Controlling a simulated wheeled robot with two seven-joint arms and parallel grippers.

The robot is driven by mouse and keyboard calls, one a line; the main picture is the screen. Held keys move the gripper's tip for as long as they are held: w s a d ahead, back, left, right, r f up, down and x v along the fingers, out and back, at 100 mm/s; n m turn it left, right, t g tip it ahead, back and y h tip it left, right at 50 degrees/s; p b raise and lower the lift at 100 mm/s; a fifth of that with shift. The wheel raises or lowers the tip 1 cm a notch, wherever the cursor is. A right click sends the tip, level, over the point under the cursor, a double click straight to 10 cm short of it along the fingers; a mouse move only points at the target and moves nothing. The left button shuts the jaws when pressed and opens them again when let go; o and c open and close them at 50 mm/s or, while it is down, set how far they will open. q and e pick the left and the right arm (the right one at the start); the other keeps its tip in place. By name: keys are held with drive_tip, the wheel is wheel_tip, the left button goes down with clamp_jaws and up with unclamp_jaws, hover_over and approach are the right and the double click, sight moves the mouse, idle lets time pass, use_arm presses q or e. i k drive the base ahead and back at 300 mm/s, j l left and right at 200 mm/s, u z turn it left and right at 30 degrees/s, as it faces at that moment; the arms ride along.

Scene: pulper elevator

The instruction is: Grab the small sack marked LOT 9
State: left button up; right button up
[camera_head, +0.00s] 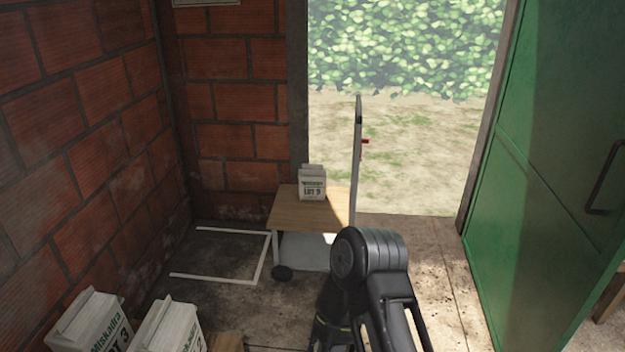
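The small white sack marked LOT 9 (312,184) stands upright on the wooden top of a small wheeled cart (290,211), near the doorway. One of my arms reaches into the view from the bottom, right of centre, with its dark elbow or link short of the cart. Neither gripper's fingers can be made out. Nothing is seen touching the sack.
Two other sacks, one marked LOT 3 (90,325) and another beside it (168,330), stand at the lower left. White lines (215,277) mark the floor left of the cart. A green door (555,160) stands open at the right. A brick wall (80,130) bounds the left.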

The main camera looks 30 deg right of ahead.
sight(311, 177)
drive_tip(key=z, duration=0.7)
drive_tip(key=i+z, duration=0.8)
drive_tip(key=i+j+z, duration=0.1)
drive_tip(key=i+z, duration=0.3)
drive_tip(key=i+j+z, duration=0.1)
drive_tip(key=i+j, duration=0.5)
drive_tip(key=i, duration=0.15)
drive_tip(key=i+j+z, duration=0.1)
drive_tip(key=i+j, duration=0.55)
drive_tip(key=i, duration=0.1)
